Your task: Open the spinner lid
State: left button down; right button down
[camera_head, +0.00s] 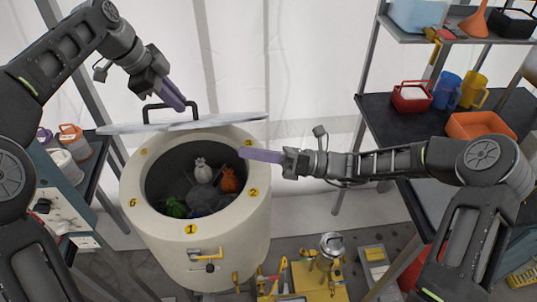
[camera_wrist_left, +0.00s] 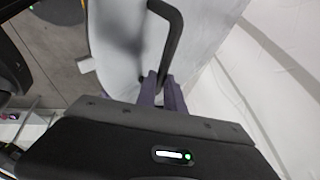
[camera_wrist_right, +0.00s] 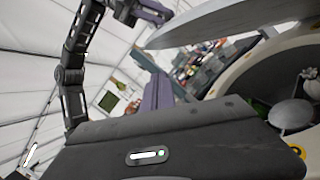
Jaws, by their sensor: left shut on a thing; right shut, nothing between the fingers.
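The spinner (camera_head: 205,262) is a cream drum with numbered yellow labels around its rim. Its round opening shows, with white (camera_head: 202,171), orange (camera_head: 229,180) and green (camera_head: 176,207) bundles inside. The pale lid (camera_head: 225,122) is lifted at the back of the opening and seen nearly edge-on. My left gripper (camera_head: 179,104) is shut on the lid's black handle (camera_head: 147,112); the handle (camera_wrist_left: 174,30) also shows at the fingers in the left wrist view. My right gripper (camera_head: 243,153) is shut and empty at the right rim, by label 3, below the lid (camera_wrist_right: 230,18).
A shelf on the right holds a red box (camera_head: 411,97), blue (camera_head: 447,90) and yellow (camera_head: 474,88) jugs and an orange bin (camera_head: 478,125). A yellow tool board (camera_head: 310,280) lies on the floor in front. A side table with containers (camera_head: 75,142) stands left.

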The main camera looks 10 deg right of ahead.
pick_arm(q)
jog(key=shift+w+a+f, duration=0.1)
jog(key=shift+a+f, duration=0.1)
jog(key=shift+f, duration=0.05)
pick_arm(e)
jog(key=shift+w+a+r, duration=0.75)
jog(key=shift+a+r, duration=0.1)
jog(key=shift+r, duration=0.1)
jog(key=shift+w+a+r, duration=0.75)
jog(key=shift+a+r, duration=0.1)
jog(key=shift+r, duration=0.1)
